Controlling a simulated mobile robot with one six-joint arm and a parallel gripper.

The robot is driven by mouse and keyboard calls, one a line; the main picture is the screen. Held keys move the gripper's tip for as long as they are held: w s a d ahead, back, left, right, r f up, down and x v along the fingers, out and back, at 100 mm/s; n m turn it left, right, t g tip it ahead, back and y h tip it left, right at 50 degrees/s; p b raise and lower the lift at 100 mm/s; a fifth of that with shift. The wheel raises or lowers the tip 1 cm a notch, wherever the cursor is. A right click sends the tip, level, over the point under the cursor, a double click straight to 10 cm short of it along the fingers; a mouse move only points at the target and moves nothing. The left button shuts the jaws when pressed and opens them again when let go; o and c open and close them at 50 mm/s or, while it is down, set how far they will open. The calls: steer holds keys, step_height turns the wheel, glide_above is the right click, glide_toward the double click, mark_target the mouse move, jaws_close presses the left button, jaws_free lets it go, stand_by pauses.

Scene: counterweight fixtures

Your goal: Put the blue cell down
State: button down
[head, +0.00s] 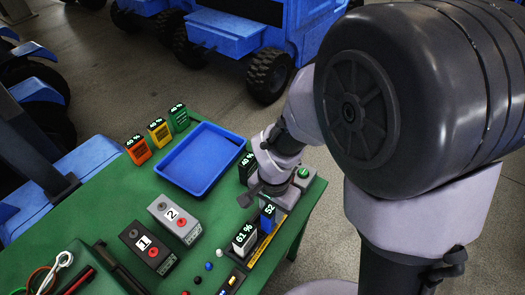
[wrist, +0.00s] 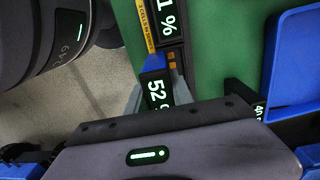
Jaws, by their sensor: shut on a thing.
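The blue cell (head: 267,217) has a dark display reading 52 and stands upright at the right edge of the green table. My gripper (head: 262,197) is above it, shut on it. In the wrist view the blue cell (wrist: 155,64) sits between my two grey fingers, its display facing the camera.
An empty blue tray (head: 203,190) lies behind on the table. Orange (head: 138,153), yellow (head: 158,133) and green (head: 178,121) cells stand left of it. A black cell (head: 246,168) stands close to my wrist. Grey box 2 (head: 176,222) and dark box 1 (head: 147,250) stand left of the holder.

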steer(key=shift+w+a+f, duration=0.1)
steer(key=shift+w+a, duration=0.15)
steer(key=shift+w, duration=0.2)
steer(key=shift+w+a+f, duration=0.1)
steer(key=shift+w+a, duration=0.1)
steer(key=shift+w, duration=0.25)
steer(key=shift+w+a+f+b, duration=0.15)
steer(key=shift+w+f+b, duration=0.1)
steer(key=shift+f+b, duration=0.45)
steer(key=shift+w+a+f+b, duration=0.15)
steer(key=shift+f+b, duration=0.25)
steer(key=shift+f, duration=0.6)
steer(key=shift+d, duration=0.1)
steer(key=shift+f, duration=0.15)
steer(key=c, duration=1.1)
jaws_free()
